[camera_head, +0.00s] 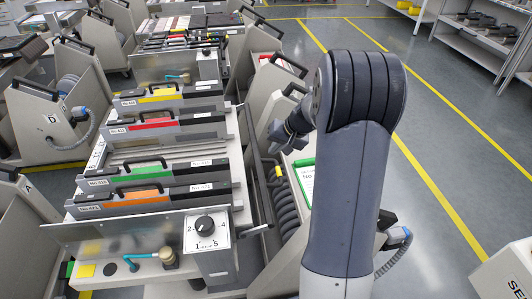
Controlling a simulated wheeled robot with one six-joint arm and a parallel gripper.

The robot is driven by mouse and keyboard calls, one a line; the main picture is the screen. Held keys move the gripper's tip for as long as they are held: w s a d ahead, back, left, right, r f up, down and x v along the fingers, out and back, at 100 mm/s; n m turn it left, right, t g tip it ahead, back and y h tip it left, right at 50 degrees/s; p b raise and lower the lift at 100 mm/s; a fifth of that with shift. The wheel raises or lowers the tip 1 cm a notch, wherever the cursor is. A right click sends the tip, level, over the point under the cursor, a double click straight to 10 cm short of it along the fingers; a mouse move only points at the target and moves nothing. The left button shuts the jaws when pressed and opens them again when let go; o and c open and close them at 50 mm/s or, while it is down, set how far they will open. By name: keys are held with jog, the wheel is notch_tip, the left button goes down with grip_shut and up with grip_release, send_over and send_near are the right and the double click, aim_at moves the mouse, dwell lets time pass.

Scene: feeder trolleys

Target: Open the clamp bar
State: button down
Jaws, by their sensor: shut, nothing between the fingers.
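A long dark bar, which looks like the clamp bar (256,185), runs along the right side of the near feeder trolley (222,262), beside its row of feeders. I cannot tell whether the bar is raised or lowered. My gripper (279,136) is small and dark, to the right of the trolley's feeders and partly hidden by my arm. It is shut and empty. I cannot tell its height above the bar, but no contact shows.
Grey reel holders (60,115) stand left; a green-edged card (306,178) lies right. Floor (440,130) is clear further right.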

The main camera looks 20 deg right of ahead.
jog(key=d+f+t+y+b, duration=0.1)
jog(key=d+f+y+b, duration=0.3)
jog(key=f+b, duration=0.3)
jog(key=shift+s+f+m+b, duration=0.3)
jog(key=shift+s+m+b, duration=0.1)
jog(key=shift+b, duration=0.2)
